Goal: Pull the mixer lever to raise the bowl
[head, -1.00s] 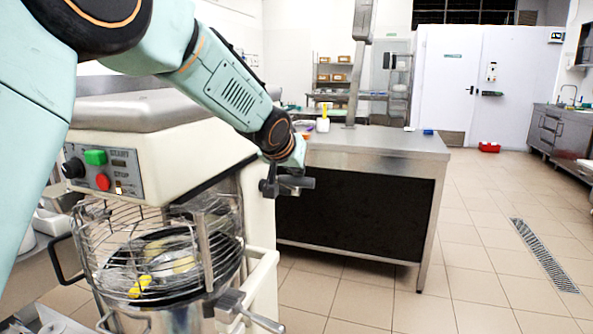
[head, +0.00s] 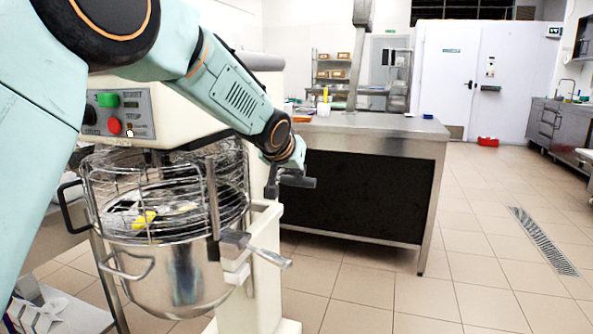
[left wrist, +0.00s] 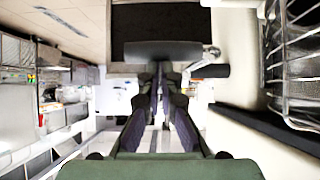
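The mixer (head: 190,120) stands at the left of the head view, with a wire guard over its steel bowl (head: 165,285). A grey metal lever (head: 262,252) sticks out at the right side of the bowl, angled down to the right. My left gripper (head: 290,180) is above and slightly right of the lever, apart from it in the picture. The guard (left wrist: 295,60) shows at the right there. My right gripper is not in view.
A steel counter (head: 385,127) with a dark side stands just behind my left gripper. Start and stop buttons (head: 112,112) are on the mixer's front, partly beside my arm.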

